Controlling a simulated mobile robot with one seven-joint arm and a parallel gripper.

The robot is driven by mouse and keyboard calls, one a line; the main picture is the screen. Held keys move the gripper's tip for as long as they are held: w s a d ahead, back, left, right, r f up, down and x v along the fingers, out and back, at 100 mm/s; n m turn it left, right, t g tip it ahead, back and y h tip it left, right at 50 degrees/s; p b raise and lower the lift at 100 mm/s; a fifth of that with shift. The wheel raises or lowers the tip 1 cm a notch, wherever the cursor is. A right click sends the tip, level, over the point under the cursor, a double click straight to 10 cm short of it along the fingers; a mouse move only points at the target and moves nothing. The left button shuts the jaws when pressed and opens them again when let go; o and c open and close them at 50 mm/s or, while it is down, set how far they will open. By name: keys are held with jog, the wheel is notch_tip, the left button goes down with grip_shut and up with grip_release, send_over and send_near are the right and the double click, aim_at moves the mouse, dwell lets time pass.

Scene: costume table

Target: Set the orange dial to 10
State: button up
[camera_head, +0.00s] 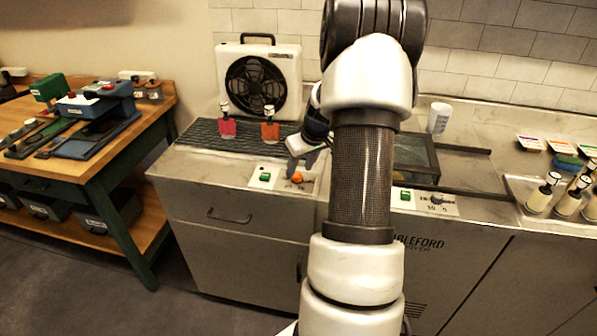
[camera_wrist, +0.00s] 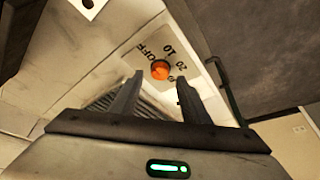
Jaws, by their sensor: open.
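The orange dial (camera_head: 297,177) sits on a pale panel at the front edge of the metal counter, beside a green switch (camera_head: 265,176). In the wrist view the orange dial (camera_wrist: 160,70) shows between and beyond my fingertips, with the marks OFF, 10 and 20 printed around it. I cannot tell which mark the dial points to. My gripper (camera_wrist: 158,92) is open, with one finger on each side of the dial in the picture and nothing between them. In the head view my gripper (camera_head: 300,160) is just above the dial, partly hidden by my arm.
A white box fan (camera_head: 258,80) stands behind a dark ribbed mat with a red bottle (camera_head: 227,125) and an orange bottle (camera_head: 270,130). Right of my arm are another panel (camera_head: 425,200) with a green switch, a white cup (camera_head: 438,118) and several bottles. A wooden workbench (camera_head: 150,135) stands at left.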

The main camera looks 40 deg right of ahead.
aim_at(297, 177)
jog(key=shift+x, duration=1.35)
jog(key=c, duration=1)
